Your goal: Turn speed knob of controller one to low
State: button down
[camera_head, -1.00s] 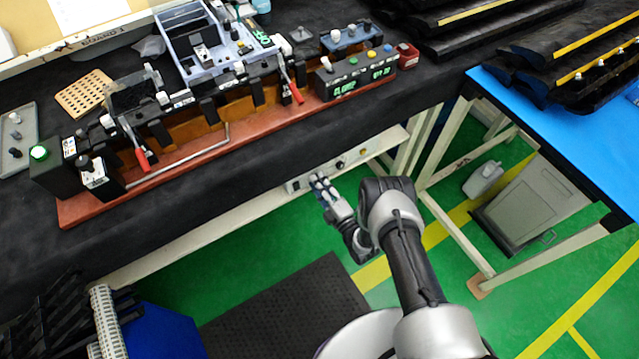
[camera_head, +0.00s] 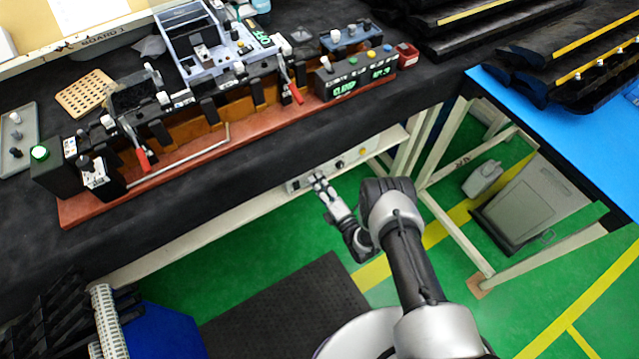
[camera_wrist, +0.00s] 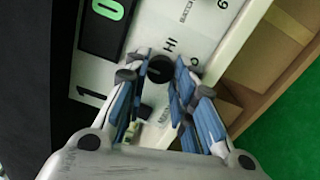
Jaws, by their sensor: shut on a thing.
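The controller panel (camera_head: 350,160) is a pale strip under the front edge of the table, with a few dark and yellow knobs or buttons. In the wrist view a round black knob (camera_wrist: 160,68) sits on the white panel face (camera_wrist: 205,45), with the marking HI just beyond it and a 1 to its left. My gripper (camera_head: 319,181) reaches the panel from below. In the wrist view my gripper (camera_wrist: 158,80) has its blue-padded fingers shut on the black knob. The fingers hide the knob's sides and part of the panel. I cannot tell where the knob points.
A green-lit display (camera_wrist: 108,10) sits beside the knob. The table (camera_head: 270,145) overhangs the panel and carries a red-based fixture (camera_head: 80,210). Pale table legs (camera_head: 455,235) stand to the right. A grey bin (camera_head: 525,200) is farther right. Open green floor lies below the gripper.

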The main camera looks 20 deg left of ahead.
jog(key=c, duration=1.3)
grip_release()
jog(key=shift+c, duration=0.2)
jog(key=v, duration=1.2)
jog(key=shift+s+f, duration=0.1)
